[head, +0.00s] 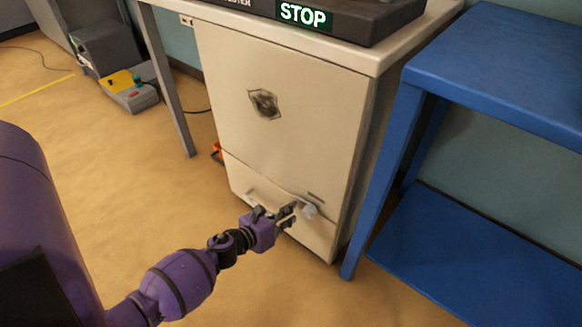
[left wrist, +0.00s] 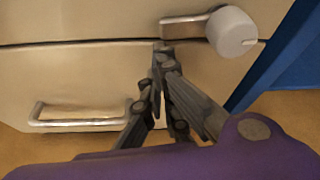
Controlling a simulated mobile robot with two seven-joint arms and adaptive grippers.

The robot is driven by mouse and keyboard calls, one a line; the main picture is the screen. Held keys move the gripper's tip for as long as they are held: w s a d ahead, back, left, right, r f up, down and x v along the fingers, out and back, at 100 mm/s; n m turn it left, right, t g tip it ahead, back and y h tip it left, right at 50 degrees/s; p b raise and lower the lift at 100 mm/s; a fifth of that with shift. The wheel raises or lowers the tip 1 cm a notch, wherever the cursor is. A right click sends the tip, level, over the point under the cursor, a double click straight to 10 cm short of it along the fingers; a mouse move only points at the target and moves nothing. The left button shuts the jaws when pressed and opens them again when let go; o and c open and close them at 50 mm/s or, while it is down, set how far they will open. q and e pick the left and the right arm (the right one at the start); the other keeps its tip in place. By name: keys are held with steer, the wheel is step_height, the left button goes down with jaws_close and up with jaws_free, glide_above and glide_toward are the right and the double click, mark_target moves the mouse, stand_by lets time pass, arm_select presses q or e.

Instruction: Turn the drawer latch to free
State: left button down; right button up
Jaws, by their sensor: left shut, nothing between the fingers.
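The drawer latch shows in the left wrist view as a pale round knob (left wrist: 233,31) with a metal bar (left wrist: 184,28) reaching left from it, roughly level. In the head view the latch knob (head: 309,211) is on the lower right of the cream cabinet. The drawer (head: 290,222) is the bottom front of the cabinet, with a metal handle (left wrist: 80,118) at its left. My left gripper (head: 291,212) is shut and empty, just left of the knob in the head view. In the left wrist view its fingertips (left wrist: 162,48) lie just below the bar; I cannot tell whether they touch it. My right gripper is not in view.
The cream cabinet (head: 285,100) stands under a desk carrying a black box with a STOP sign (head: 303,15). A blue shelf unit (head: 455,235) stands close on the right. A grey and yellow box (head: 130,90) lies at the back left. The left floor is mostly clear.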

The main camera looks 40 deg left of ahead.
arm_select(q)
steer(key=shift+a+r, duration=0.2)
steer(key=shift+r, duration=0.1)
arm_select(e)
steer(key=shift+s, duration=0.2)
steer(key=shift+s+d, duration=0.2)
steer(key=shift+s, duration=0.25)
arm_select(q)
steer(key=shift+r, duration=0.1)
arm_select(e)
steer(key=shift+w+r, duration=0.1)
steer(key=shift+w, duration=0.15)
arm_select(q)
steer(key=f+b, duration=0.3)
steer(key=f, duration=0.1)
steer(key=shift+s+b, duration=0.35)
steer(key=d+p+v, duration=0.1)
steer(key=p+v, duration=0.2)
steer(key=v, duration=0.6)
steer(key=shift+s+r, duration=0.3)
steer(key=shift+r, duration=0.2)
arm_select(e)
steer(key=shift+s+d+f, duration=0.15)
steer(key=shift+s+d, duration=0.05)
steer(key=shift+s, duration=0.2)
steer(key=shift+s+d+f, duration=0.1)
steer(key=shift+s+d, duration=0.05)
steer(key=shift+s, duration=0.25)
